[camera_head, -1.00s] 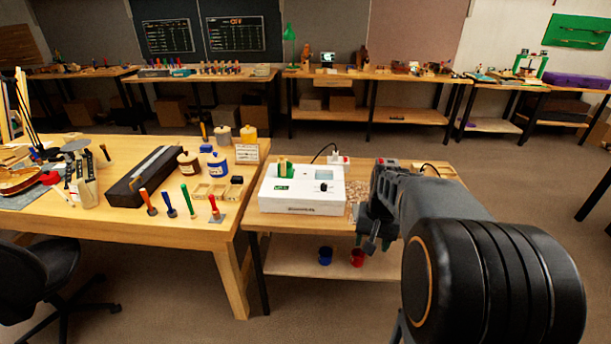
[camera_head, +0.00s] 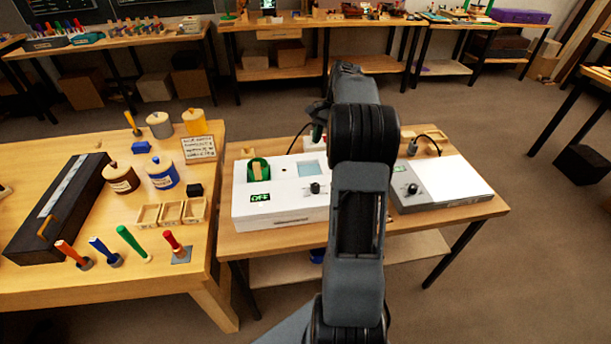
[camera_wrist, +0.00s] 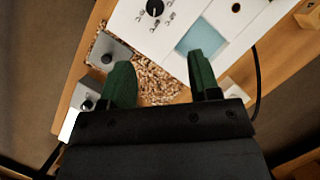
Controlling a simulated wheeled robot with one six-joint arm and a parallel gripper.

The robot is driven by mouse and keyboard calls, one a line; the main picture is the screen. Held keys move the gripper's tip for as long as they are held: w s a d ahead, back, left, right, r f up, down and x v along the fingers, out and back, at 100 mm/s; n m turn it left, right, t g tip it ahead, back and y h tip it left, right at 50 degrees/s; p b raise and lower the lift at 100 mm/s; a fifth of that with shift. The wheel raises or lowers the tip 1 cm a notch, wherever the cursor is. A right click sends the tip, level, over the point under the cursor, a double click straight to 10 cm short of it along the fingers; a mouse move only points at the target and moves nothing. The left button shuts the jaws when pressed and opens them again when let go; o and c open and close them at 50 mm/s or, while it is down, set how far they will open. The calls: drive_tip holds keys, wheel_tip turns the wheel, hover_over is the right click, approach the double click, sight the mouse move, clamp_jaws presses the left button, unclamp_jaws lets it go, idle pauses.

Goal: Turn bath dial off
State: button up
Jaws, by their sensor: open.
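The white bath unit (camera_head: 282,212) stands on the small wooden table in the head view, with a pale blue window and a small green-lit display (camera_head: 260,197) whose text I cannot read surely. Its black dial (camera_head: 315,188) is on the right of its top face. In the wrist view the bath (camera_wrist: 245,18) fills the upper right, with the dial (camera_wrist: 155,7) at the top edge among small marks. My gripper (camera_wrist: 162,80) is open and empty, its green fingers apart over wood chips and the bath's edge. The dial is beyond the fingertips, untouched. My arm hides the bath's right end in the head view.
A grey unit (camera_head: 413,190) with its own black dial stands to the right of the bath. In the wrist view, a small grey box with a knob (camera_wrist: 110,50) lies left of the fingers, near wood chips (camera_wrist: 150,78). The long bench (camera_head: 110,275) at left holds tools and jars.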

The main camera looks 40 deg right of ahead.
sight(315, 185)
drive_tip(key=x, duration=1.4)
drive_tip(key=shift+s+a+r+b, duration=0.15)
drive_tip(key=shift+s+b, duration=0.15)
drive_tip(key=shift+s, duration=0.05)
drive_tip(key=shift+c, duration=0.2)
drive_tip(key=shift+r, duration=0.1)
drive_tip(key=c, duration=0.9)
